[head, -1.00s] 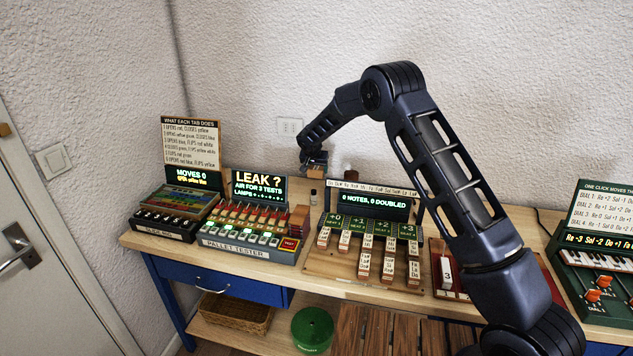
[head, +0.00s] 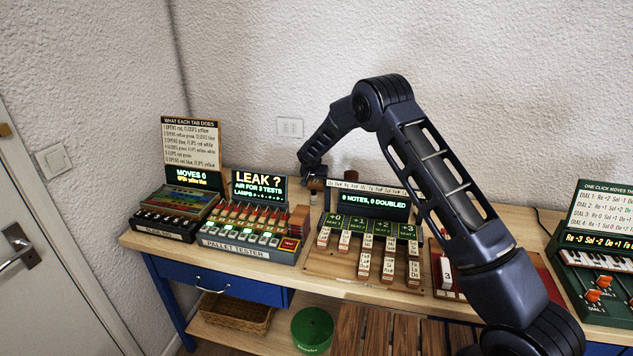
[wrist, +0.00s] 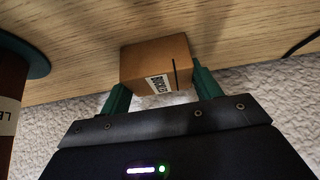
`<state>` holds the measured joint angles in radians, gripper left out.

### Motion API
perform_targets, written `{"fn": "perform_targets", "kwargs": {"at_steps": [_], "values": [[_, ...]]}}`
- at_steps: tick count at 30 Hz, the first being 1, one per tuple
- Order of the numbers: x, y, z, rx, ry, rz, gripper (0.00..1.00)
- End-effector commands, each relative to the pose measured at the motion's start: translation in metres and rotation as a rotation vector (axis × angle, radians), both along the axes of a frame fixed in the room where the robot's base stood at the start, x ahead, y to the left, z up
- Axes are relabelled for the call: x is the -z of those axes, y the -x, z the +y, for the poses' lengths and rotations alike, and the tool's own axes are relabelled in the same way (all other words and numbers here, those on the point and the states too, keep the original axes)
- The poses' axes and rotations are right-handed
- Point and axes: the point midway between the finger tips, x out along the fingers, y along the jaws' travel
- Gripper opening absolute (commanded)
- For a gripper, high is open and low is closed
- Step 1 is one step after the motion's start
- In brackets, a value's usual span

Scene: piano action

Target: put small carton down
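The small carton (wrist: 155,62) is a brown box with a white printed label. In the wrist view it sits between the two green fingers of my gripper (wrist: 160,85), which touch its sides. The wooden tabletop (wrist: 75,75) is close to the carton; whether they touch I cannot tell. The carton is hard to make out there.
A brown cylinder (wrist: 10,105) with a white label stands close at the left in the wrist view. The pallet tester (head: 250,250) is left of my gripper, and the notes display (head: 373,203) is right. The wall (head: 240,80) is close behind.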

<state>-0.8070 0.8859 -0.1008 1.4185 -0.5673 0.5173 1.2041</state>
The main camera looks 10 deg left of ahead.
Motion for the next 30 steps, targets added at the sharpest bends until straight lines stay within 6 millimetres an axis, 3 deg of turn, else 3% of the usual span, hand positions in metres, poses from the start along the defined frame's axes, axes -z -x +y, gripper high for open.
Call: {"fn": "perform_targets", "kwargs": {"at_steps": [1, 3, 16, 30], "values": [[0.0, 0.0, 0.0, 0.0, 0.0, 0.0, 0.71], [0.0, 0.0, 0.0, 0.0, 0.0, 0.0, 0.85], [-0.008, 0.003, 0.001, 0.0, -0.001, 0.0, 0.85], [-0.08, 0.045, 0.0, -0.001, 0.0, 0.0, 0.85]]}}
